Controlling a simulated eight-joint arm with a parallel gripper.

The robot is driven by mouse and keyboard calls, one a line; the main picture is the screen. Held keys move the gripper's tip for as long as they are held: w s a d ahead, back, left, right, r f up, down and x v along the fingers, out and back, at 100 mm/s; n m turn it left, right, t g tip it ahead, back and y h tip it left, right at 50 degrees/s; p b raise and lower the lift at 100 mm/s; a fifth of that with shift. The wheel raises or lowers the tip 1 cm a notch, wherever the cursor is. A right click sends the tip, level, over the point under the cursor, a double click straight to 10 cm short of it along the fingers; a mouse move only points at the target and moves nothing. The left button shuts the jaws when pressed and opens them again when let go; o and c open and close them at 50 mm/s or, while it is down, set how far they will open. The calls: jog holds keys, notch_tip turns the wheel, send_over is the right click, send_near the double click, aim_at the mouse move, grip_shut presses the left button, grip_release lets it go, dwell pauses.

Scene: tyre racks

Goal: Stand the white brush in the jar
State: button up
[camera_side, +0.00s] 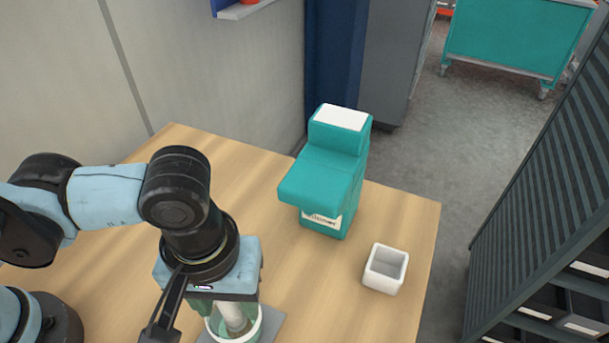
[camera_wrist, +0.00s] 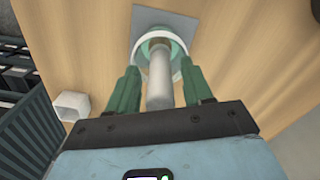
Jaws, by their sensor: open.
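The white brush (camera_wrist: 159,84) stands in the jar (camera_wrist: 177,41), with its handle pointing up toward my wrist. In the side view, the brush (camera_side: 234,317) leans slightly and its lower part is inside the pale green jar (camera_side: 257,326) at the bottom edge. My gripper (camera_wrist: 159,66) is open above the jar, with one green finger on each side of the brush handle. Gaps show between the fingers and the handle in the wrist view. The brush's lower end is hidden inside the jar.
The jar rests on a grey square (camera_side: 273,323) on the wooden table (camera_side: 330,285). A teal machine (camera_side: 328,175) stands behind, and a small white square cup (camera_side: 384,268) stands near the right edge. A dark rack (camera_side: 545,200) stands beyond that edge.

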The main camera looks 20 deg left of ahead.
notch_tip(320, 180, up, 12)
jog(key=shift+f, duration=0.1)
jog(key=shift+w+a, duration=0.3)
jog(key=w+a+f+m+t, duration=0.1)
jog(key=w+a+f+t, duration=0.1)
jog(key=a, duration=0.6)
jog(key=w+a+f+m+t, duration=0.2)
jog(key=w+a, duration=0.3)
jog(key=a, duration=0.4)
jog(key=w+a+f+m+t, duration=0.1)
jog(key=w+a+f+t, duration=0.1)
jog(key=a, duration=0.6)
jog(key=shift+w+a+t, duration=0.3)
jog(key=shift+w+t, duration=0.3)
jog(key=shift+w, duration=0.35)
